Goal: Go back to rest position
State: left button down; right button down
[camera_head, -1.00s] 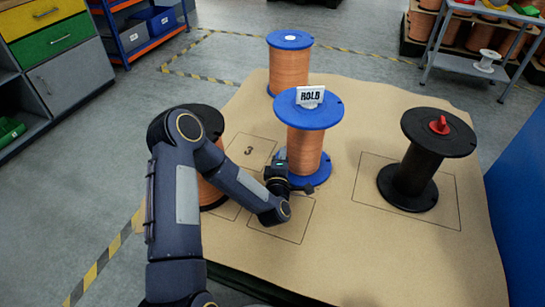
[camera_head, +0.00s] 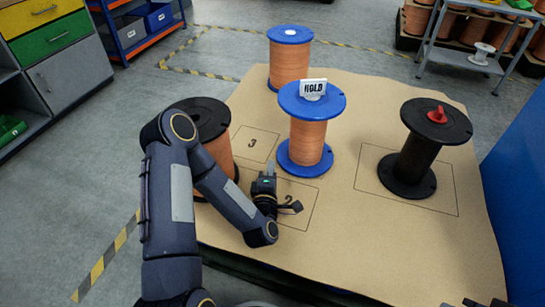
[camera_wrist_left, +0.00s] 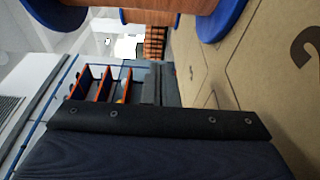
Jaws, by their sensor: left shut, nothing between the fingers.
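My left gripper (camera_head: 270,170) is shut and empty, low over the brown board (camera_head: 350,240) beside the square marked 2. It is apart from the blue-flanged copper spool (camera_head: 308,140) that carries a white HOLD sign (camera_head: 313,87). Blue flanges and copper winding of a spool show at the top of the left wrist view (camera_wrist_left: 220,18).
A black spool (camera_head: 418,152) with a red knob stands at right. A black-flanged copper spool (camera_head: 215,150) is partly behind my left arm. Another blue-flanged spool (camera_head: 289,62) stands at the back. A blue panel (camera_head: 520,190) borders the right. The front right of the board is clear.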

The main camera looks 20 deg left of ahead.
pick_arm(q)
jog(key=shift+s+d, duration=0.1)
jog(key=shift+s, duration=0.4)
notch_tip(320, 180, up, 11)
jog(key=s+d+m+g+h, duration=0.2)
jog(key=m+g+h, duration=0.2)
jog(key=m+h, duration=0.55)
jog(key=s+r+m+g, duration=0.2)
jog(key=s+m+g, duration=0.25)
jog(key=s, duration=0.85)
jog(key=s+r+m+g, duration=0.25)
jog(key=s+m, duration=0.25)
jog(key=s, duration=0.7)
notch_tip(320, 180, up, 35)
jog(key=p, duration=3.6)
jog(key=shift+s+d+r+m+g+y, duration=0.2)
jog(key=shift+s+d+m+g+y, duration=0.1)
jog(key=shift+s+d+g+y, duration=0.1)
